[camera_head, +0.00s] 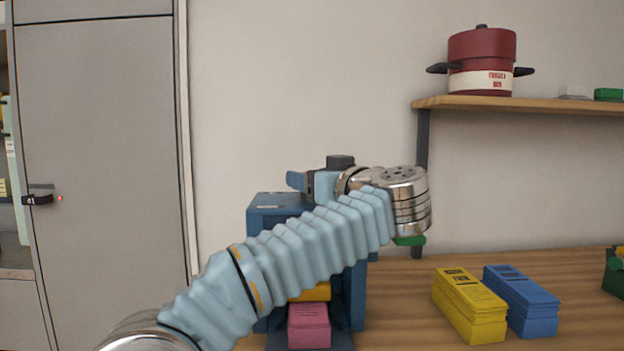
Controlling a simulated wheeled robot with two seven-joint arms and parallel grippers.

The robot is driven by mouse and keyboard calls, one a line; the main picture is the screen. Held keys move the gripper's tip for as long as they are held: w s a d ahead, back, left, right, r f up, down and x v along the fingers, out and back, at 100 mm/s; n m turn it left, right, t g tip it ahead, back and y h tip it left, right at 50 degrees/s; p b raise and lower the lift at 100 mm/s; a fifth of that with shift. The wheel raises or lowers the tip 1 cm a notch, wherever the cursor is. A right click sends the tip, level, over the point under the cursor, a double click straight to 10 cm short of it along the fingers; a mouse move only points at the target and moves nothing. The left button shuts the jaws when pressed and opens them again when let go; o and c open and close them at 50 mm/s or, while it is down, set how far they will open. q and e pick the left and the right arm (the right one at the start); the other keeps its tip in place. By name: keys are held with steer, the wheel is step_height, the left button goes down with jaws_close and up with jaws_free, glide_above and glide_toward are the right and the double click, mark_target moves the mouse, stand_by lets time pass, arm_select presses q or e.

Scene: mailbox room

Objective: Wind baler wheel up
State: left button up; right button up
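The baler (268,205) is a dark blue frame standing on the wooden table, largely hidden behind my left arm. A yellow block (316,293) and a pink block (309,326) sit stacked in its lower opening. My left arm crosses in front of it from the lower left, its metal wrist bent back over the baler's top. My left gripper (312,183) is at the top of the baler, beside a black knob (340,161). Its fingers are partly hidden, so I cannot tell whether they hold anything. The wheel cannot be made out clearly. My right gripper is not in view.
A yellow bundle (468,304) and a blue bundle (521,300) lie on the table (400,318) to the right. A wooden shelf (540,105) above holds a red pot (482,62). A grey cabinet (100,150) stands at left. A green piece (409,240) shows below my wrist.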

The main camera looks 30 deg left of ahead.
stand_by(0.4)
arm_select(q)
steer(key=o, duration=1.1)
steer(key=shift+c, duration=0.2)
steer(key=v, duration=1.4)
steer(key=shift+w, duration=0.1)
